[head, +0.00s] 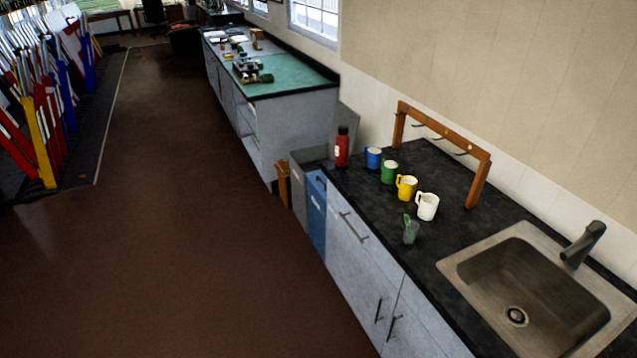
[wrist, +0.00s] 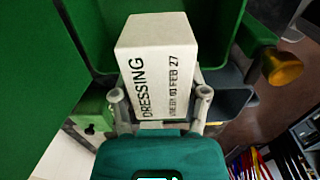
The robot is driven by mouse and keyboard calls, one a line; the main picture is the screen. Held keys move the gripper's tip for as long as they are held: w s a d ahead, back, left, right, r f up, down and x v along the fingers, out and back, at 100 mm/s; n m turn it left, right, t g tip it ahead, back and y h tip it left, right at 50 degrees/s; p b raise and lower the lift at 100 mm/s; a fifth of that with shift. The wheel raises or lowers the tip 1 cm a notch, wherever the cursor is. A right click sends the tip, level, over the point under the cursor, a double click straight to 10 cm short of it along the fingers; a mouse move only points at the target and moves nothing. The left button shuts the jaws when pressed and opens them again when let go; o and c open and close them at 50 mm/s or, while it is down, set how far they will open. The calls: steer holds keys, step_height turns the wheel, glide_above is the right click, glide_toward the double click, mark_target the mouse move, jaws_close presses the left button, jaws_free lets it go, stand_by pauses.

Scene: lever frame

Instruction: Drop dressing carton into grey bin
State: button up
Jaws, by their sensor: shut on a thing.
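The dressing carton (wrist: 157,60) is a white box with dark print reading "DRESSING" and "FEB 27", seen in the wrist view. My gripper (wrist: 160,95) is shut on it, with one grey finger on each side of its lower part. The head view shows neither my gripper nor the carton. There, a grey bin (head: 298,195) stands on the floor at the end of the black counter, beside a blue bin (head: 316,212). Its inside cannot be made out.
Large green walls (wrist: 215,30) surround the carton in the wrist view, with an orange knob-like part (wrist: 284,70) at right. In the head view, mugs and a red bottle (head: 342,150) stand on the counter (head: 450,225). The brown floor (head: 190,220) at left is clear.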

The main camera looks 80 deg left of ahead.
steer(key=shift+r, duration=0.1)
steer(key=r+p, duration=0.6)
steer(key=shift+w+r+p, duration=0.2)
steer(key=shift+r+p, duration=0.15)
steer(key=shift+p, duration=0.05)
steer(key=shift+f+b, duration=1.15)
steer(key=shift+f, duration=0.05)
steer(key=shift+a, duration=0.15)
